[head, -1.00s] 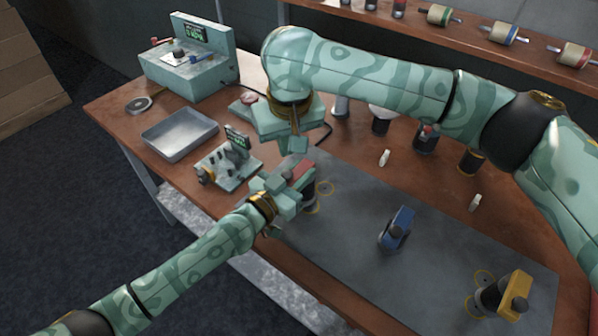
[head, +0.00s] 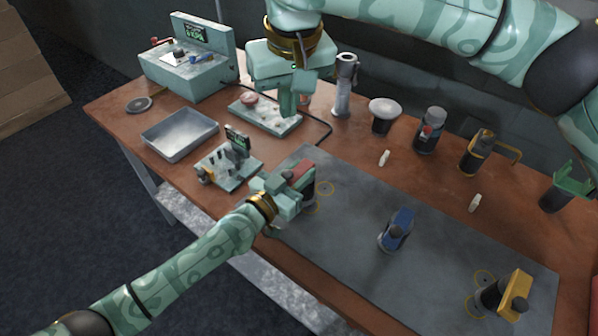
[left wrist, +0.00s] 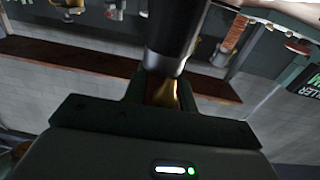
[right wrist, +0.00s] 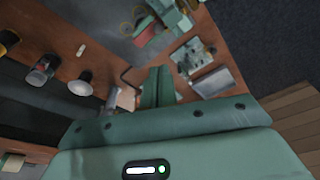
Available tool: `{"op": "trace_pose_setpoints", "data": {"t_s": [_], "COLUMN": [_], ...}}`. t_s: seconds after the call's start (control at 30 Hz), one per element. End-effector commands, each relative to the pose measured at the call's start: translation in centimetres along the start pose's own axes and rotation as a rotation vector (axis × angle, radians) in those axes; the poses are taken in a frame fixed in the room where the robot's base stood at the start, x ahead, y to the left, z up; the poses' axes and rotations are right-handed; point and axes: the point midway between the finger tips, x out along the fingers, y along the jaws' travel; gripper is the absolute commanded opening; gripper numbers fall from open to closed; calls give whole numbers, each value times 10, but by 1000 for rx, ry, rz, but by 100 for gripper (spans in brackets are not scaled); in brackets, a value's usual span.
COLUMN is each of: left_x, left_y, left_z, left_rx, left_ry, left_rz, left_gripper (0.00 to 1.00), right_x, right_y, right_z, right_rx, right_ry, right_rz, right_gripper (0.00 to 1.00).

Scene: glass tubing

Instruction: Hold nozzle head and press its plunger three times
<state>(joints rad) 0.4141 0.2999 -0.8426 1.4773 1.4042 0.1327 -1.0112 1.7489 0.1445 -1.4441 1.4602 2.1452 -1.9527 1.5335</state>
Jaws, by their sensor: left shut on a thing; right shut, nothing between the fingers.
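A red-and-dark nozzle head (head: 302,175) stands at the left end of the grey mat (head: 350,225). My left gripper (head: 284,190) is shut on it from the front left; the fingers hide part of its body. In the left wrist view a dark cylinder with a brass part (left wrist: 163,92) sits between the fingers. Its plunger cannot be made out clearly. My right gripper (head: 289,104) is shut and empty, raised above the bench behind the nozzle head and apart from it. The right wrist view shows its closed fingers (right wrist: 157,88) and the red part (right wrist: 146,37) beyond.
A small gauge fixture (head: 228,168), a metal tray (head: 180,135) and a larger tester (head: 188,68) are at left. Several bottles and stands line the back. The mat's middle is mostly clear.

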Motion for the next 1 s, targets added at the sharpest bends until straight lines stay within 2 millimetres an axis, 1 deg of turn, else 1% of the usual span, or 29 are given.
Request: {"op": "trace_pose_setpoints", "data": {"t_s": [0.03,0.1,0.2,0.47,0.5,0.57,0.6,0.87,0.93,1.0], "left_x": [-1,-1,-1,-1,-1,-1,-1,-1,-4,-11], "left_y": [1,1,1,1,1,1,1,0,0,1], "left_z": [3,3,3,3,3,3,3,3,3,4], "left_rx": [0,0,0,0,0,0,0,-1,-2,-5], "left_ry": [-5,-5,-5,-5,-5,-5,-5,-5,-6,-6], "left_rz": [2,2,2,2,2,2,2,1,1,0], "left_gripper": [0,0,0,0,30,47,53,53,53,53], "right_x": [-9,-19,-26,-29,-29,-29,-29,-29,-29,-29], "right_y": [0,0,0,0,0,0,0,0,0,0], "right_z": [-1,0,0,0,0,0,0,0,0,0], "right_rx": [0,1,2,2,2,1,1,1,1,1], "right_ry": [3,2,0,-1,-1,-1,-1,-1,-1,-1], "right_rz": [2,1,-1,-1,-1,-1,-1,-1,-1,-1], "right_gripper": [0,0,0,0,0,0,0,0,0,0]}}
